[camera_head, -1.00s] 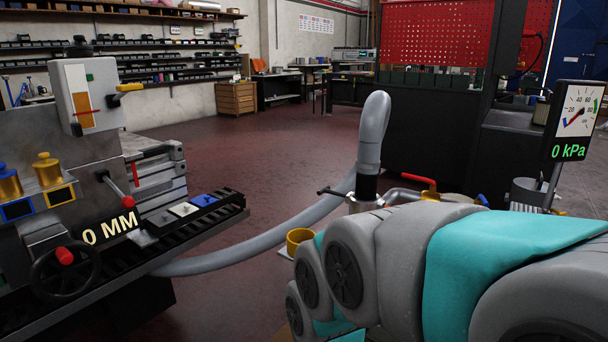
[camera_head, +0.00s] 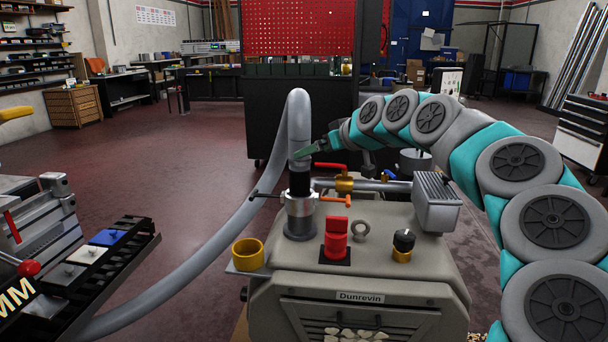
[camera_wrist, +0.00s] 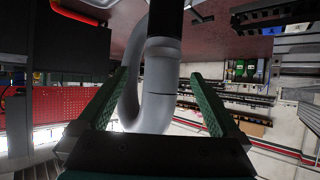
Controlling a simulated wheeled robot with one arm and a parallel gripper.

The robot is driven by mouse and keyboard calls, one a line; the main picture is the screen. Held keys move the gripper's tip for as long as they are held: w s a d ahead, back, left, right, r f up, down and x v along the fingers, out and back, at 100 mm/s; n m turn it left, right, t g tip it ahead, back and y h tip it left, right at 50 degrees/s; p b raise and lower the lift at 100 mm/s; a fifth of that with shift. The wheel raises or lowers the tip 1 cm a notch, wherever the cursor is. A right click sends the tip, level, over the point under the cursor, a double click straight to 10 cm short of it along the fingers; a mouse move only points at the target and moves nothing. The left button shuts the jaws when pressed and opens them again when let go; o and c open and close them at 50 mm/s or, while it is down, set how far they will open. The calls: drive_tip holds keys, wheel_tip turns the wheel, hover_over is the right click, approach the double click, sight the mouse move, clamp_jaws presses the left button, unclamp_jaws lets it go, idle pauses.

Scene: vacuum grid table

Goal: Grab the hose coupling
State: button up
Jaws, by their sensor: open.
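The grey hose (camera_head: 297,122) arches down to a black coupling (camera_head: 300,182), upright in a silver clamp collar (camera_head: 301,200) on the grey machine. In the wrist view the black coupling (camera_wrist: 166,18) is at the top, with the grey hose end (camera_wrist: 160,85) below it. My gripper (camera_head: 306,150) is at the hose, level with the grey part just above the black coupling. In the wrist view my gripper (camera_wrist: 158,76) has its green fingers apart, one on each side of the hose, with gaps showing. How deep the hose sits between them is unclear.
The machine top (camera_head: 375,235) carries a red knob (camera_head: 336,238), a black knob (camera_head: 403,243) and a grey finned block (camera_head: 436,203). A red lever (camera_head: 331,166) and an orange lever (camera_head: 336,199) stick out near the coupling. A yellow cup (camera_head: 248,253) sits front left.

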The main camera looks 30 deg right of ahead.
sight(300, 171)
drive_tip(key=shift+p+x, duration=0.75)
drive_tip(key=shift+x, duration=3.1)
drive_tip(key=shift+s+a, duration=0.1)
drive_tip(key=shift+a, duration=0.1)
clamp_jaws()
